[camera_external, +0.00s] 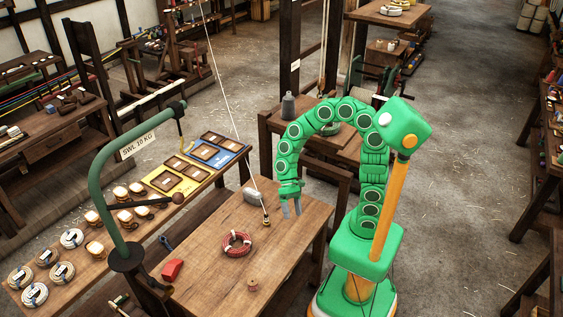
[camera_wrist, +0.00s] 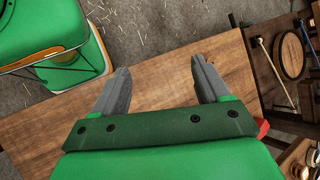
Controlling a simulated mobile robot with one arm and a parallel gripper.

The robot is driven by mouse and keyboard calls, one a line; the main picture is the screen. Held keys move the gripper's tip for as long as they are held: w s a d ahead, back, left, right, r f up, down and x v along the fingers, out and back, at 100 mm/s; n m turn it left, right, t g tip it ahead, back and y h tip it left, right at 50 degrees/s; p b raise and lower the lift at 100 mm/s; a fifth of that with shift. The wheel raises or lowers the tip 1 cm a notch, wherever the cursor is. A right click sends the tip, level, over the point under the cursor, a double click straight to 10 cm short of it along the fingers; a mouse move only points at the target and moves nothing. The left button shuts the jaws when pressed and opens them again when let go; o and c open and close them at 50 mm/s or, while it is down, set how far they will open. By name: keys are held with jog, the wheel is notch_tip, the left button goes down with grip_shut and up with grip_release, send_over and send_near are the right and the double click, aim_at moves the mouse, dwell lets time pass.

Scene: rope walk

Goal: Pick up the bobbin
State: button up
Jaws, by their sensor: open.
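A small brown wooden piece, which looks like the bobbin (camera_external: 252,284), stands near the front of the wooden table (camera_external: 205,290). My gripper (camera_external: 291,208) hangs above the right part of the table, fingers down, open and empty. It is well apart from the small wooden piece, which is nearer the camera. In the wrist view my gripper (camera_wrist: 161,70) shows two grey fingers spread over bare tabletop (camera_wrist: 155,105). I see no bobbin between them; my gripper body hides the lower part of that view.
A coil of red rope (camera_external: 236,243), a red block (camera_external: 172,269), a grey lump (camera_external: 251,195) and a small weight on a line (camera_external: 265,220) are on or just above the table. A green post (camera_external: 102,190) stands at left. A side bench holds rope coils (camera_external: 62,273) and trays (camera_external: 200,154).

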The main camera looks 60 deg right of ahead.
jog(key=w+a+f+m+g+y, duration=0.3)
jog(key=a+f, duration=0.5)
jog(key=a, duration=0.6)
jog(key=m+t+y, duration=0.1)
jog(key=m+y, duration=0.1)
jog(key=m, duration=0.5)
send_near(252, 279)
jog(key=x, duration=0.5)
jog(key=shift+s+d+f, duration=0.15)
jog(key=shift+s, duration=0.05)
jog(key=shift+t, duration=0.3)
jog(key=shift+x, duration=3.9)
jog(key=c, duration=1)
jog(key=shift+r, duration=0.25)
jog(key=shift+c, duration=0.2)
